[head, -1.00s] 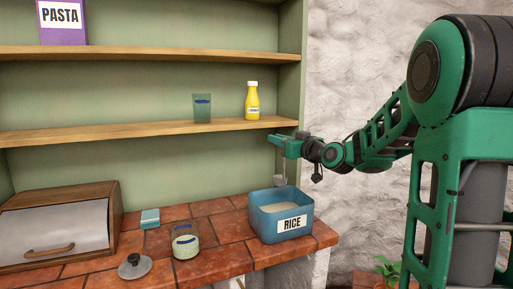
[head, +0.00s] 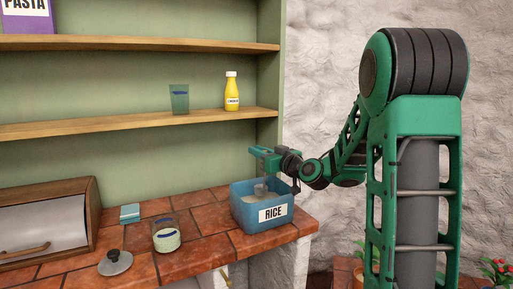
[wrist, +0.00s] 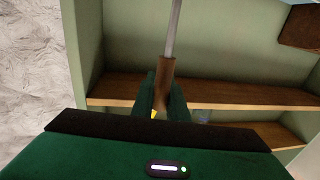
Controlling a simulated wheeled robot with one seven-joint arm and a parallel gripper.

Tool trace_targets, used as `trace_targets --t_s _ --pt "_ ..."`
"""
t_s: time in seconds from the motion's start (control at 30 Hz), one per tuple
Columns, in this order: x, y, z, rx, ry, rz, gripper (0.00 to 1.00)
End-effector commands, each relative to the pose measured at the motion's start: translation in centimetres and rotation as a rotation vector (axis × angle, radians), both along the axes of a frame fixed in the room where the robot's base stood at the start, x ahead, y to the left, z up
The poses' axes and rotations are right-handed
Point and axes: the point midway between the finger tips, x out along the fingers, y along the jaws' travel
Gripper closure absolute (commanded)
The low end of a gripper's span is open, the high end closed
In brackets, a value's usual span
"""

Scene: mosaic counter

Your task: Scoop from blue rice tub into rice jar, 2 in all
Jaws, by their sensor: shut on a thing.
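The blue rice tub (head: 243,216), labelled RICE, stands on the tiled counter near its right end, with pale rice inside. The rice jar (head: 166,236) is clear glass, open, with pale rice in it and a blue mark near its upper part. It stands left of the tub. My gripper (head: 260,153) is above the back of the tub, shut on a scoop (head: 260,189). The scoop's grey head is down inside the tub, at the rice. In the wrist view, the scoop's brown handle (wrist: 166,82) and metal shaft sit between my fingers.
A grey lid with a knob (head: 115,263) lies left of the jar. A small teal block (head: 130,213) and a bread box (head: 45,230) are further left. A shelf above (head: 140,124) holds a glass (head: 179,99) and a yellow bottle (head: 231,92).

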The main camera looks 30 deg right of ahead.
Motion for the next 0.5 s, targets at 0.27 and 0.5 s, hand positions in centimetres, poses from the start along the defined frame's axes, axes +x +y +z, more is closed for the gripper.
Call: trace_targets --t_s 0.27,0.5 --pt "0.0 0.0 -2.5 0.002 0.002 0.0 1.0" --pt "0.0 0.0 -4.5 0.002 0.001 0.0 1.0"
